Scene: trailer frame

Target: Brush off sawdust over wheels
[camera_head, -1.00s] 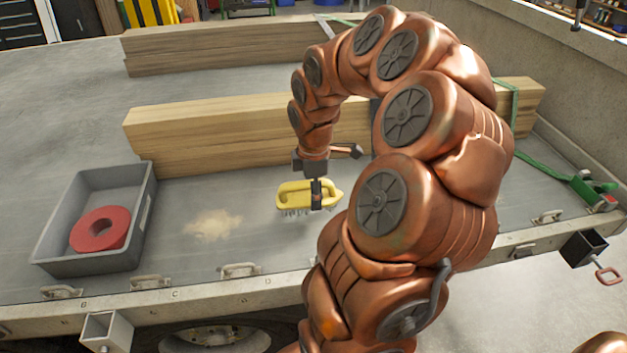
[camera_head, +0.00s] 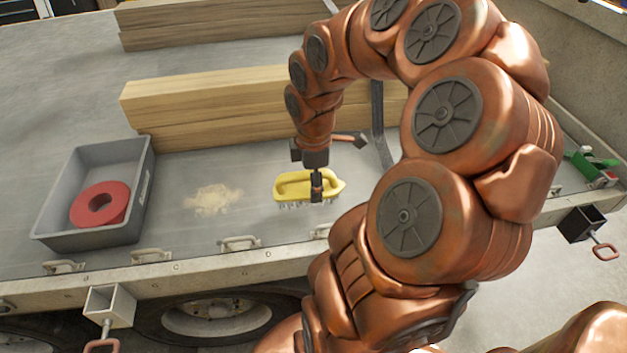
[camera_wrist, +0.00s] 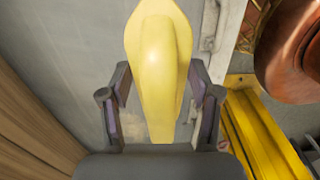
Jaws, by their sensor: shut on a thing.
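A yellow brush (camera_head: 307,185) with bristles underneath is held by my gripper (camera_head: 316,186), just above or at the trailer bed; I cannot tell if the bristles touch it. In the wrist view the brush (camera_wrist: 160,70) sits between the two fingers of my gripper (camera_wrist: 160,112). A pale patch of sawdust (camera_head: 213,199) lies on the bed to the left of the brush, apart from it. Below the bed edge, two wheels show in part: one wheel (camera_head: 215,316) under the sawdust, and another at the lower left corner.
A grey crate (camera_head: 113,155) holding a red ring (camera_head: 99,204) stands left of the sawdust. Timber beams (camera_head: 205,110) lie behind. Metal handles (camera_head: 240,243) line the bed's front edge. A green strap (camera_head: 590,165) lies at right. The bed between brush and sawdust is clear.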

